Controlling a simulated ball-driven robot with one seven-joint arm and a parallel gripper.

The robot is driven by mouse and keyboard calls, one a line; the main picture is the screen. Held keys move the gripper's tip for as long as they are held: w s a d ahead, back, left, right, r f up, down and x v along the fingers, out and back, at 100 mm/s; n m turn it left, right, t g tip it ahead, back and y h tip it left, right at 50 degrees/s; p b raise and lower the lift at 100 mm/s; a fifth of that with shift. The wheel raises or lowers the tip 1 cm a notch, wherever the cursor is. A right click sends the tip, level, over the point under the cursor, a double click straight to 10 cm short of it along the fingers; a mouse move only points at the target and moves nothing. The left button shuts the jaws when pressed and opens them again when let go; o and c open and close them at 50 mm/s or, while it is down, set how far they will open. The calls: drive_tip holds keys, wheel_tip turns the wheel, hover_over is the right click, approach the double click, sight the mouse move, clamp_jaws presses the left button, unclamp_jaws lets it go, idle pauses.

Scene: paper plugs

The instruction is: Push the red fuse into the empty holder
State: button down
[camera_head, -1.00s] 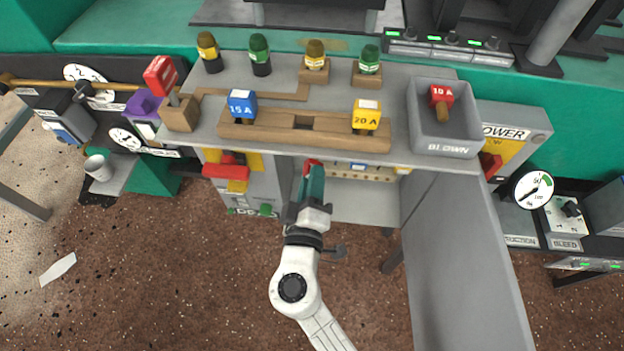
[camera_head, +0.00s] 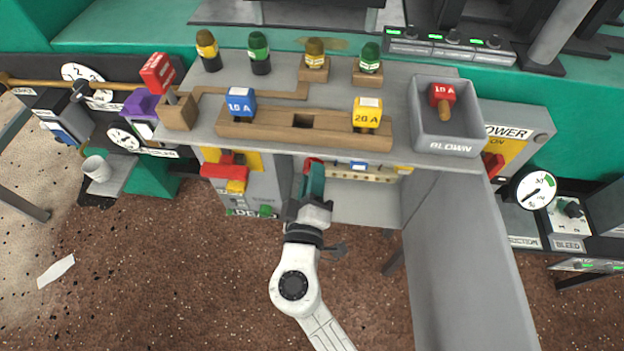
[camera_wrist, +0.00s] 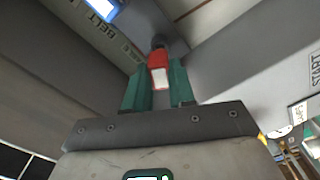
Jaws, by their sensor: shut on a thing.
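A red fuse with a white label (camera_wrist: 158,72) sits between the green fingers of my gripper (camera_wrist: 159,92) in the wrist view. My gripper (camera_head: 313,182) is shut on it. In the head view only a bit of red (camera_head: 311,162) shows at the fingertips, just below the panel's front edge. A dark round part (camera_wrist: 158,42) is beyond the fuse; I cannot tell whether it is the fuse's end or a holder. On the panel, a wooden block has an empty slot (camera_head: 303,121) between a blue 15 A fuse (camera_head: 241,103) and a yellow 20 A fuse (camera_head: 367,114).
A lower strip (camera_head: 355,174) lies right of my fingers, with a blue piece (camera_head: 357,165) near it. The grey BLOWN tray (camera_head: 447,147) holds a red 10 A fuse (camera_head: 442,95). A grey side panel (camera_head: 465,250) stands to the right.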

drive_tip(key=shift+w+f+b, duration=0.15)
drive_tip(key=shift+w+b, duration=0.25)
drive_tip(key=shift+w, duration=0.1)
drive_tip(key=shift+w+f+b, duration=0.15)
drive_tip(key=shift+w+b, duration=0.2)
drive_tip(key=shift+w, duration=0.15)
drive_tip(key=shift+w+r, duration=0.3)
drive_tip(key=shift+w, duration=0.3)
